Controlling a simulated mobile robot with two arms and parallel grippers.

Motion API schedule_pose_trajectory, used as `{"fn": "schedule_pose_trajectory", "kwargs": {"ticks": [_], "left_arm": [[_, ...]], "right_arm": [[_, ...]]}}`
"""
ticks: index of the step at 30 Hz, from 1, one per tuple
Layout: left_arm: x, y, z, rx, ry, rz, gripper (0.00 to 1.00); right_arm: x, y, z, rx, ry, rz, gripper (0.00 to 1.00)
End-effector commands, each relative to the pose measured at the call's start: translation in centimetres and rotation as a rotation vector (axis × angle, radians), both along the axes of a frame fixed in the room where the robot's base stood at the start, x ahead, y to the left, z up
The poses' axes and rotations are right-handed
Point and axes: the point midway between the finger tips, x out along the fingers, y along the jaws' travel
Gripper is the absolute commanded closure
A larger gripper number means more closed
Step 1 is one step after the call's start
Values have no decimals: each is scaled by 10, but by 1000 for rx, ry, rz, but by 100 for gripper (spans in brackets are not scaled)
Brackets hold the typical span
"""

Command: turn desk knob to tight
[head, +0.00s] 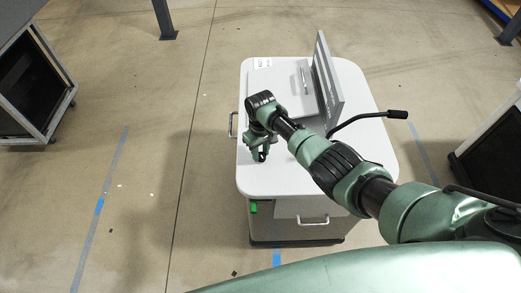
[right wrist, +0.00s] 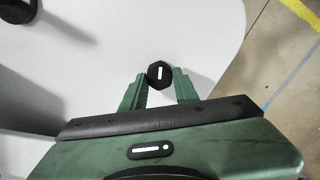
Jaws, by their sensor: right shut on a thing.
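The desk knob (right wrist: 157,79) is a small black hexagonal knob with a white line mark, which stands close to upright in the right wrist view. It is on the white desk top (head: 370,165), near its left side in the head view. My right gripper (right wrist: 160,89) has one finger on each side of the knob and is shut on it. In the head view my right gripper (head: 261,152) points down at the desk top and mostly hides the knob. My left gripper is not in view.
A grey box-like device with an upright panel (head: 328,82) stands at the back of the desk. A bent rod with a black handle (head: 397,114) sticks out to the right. A dark cabinet (head: 35,85) stands at the far left. The desk's front part is clear.

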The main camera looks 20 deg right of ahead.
Motion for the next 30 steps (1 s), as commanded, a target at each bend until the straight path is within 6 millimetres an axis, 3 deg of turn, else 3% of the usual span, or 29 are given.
{"fn": "schedule_pose_trajectory", "kwargs": {"ticks": [13, 30], "left_arm": [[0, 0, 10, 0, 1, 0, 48], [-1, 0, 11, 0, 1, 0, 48]], "right_arm": [[3, -1, 4, 1, -8, -252, 100], [4, -1, 4, 1, -11, -297, 100]]}}
